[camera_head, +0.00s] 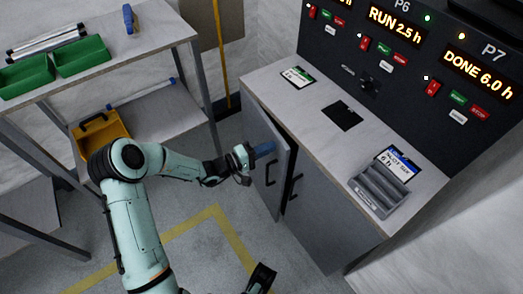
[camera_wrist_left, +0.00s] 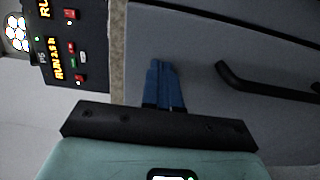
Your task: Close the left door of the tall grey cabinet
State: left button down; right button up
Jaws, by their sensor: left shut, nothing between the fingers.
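The grey cabinet (camera_head: 325,222) stands under a light worktop. Its left door (camera_head: 264,192) is ajar, with a dark gap along the top near its free edge. The door has a black handle (camera_head: 270,170), which also shows in the left wrist view (camera_wrist_left: 265,86). My left gripper (camera_head: 264,149) is at the outer face of this door, near the top, with its blue fingers together and empty. In the left wrist view the fingers (camera_wrist_left: 164,84) lie over the grey panel; I cannot tell if they touch it. A dark part at the bottom may be my right gripper (camera_head: 262,278).
A control panel (camera_head: 400,60) with lit displays stands behind the worktop (camera_head: 330,135). A grey tray (camera_head: 381,190) sits on the worktop's right end. At left, a shelf bench holds green bins (camera_head: 82,56) and a yellow toolbox (camera_head: 100,132). The floor before the cabinet is open.

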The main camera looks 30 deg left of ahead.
aim_at(279, 144)
pick_arm(q)
jog(key=b+x, duration=0.1)
jog(key=x, duration=0.3)
jog(key=shift+s+d, duration=0.1)
jog(key=shift+d, duration=0.05)
jog(key=shift+r, duration=0.2)
pick_arm(e)
jog(key=shift+w+d+f+t, duration=0.3)
jog(key=shift+w+f, duration=0.15)
jog(key=shift+w, duration=0.1)
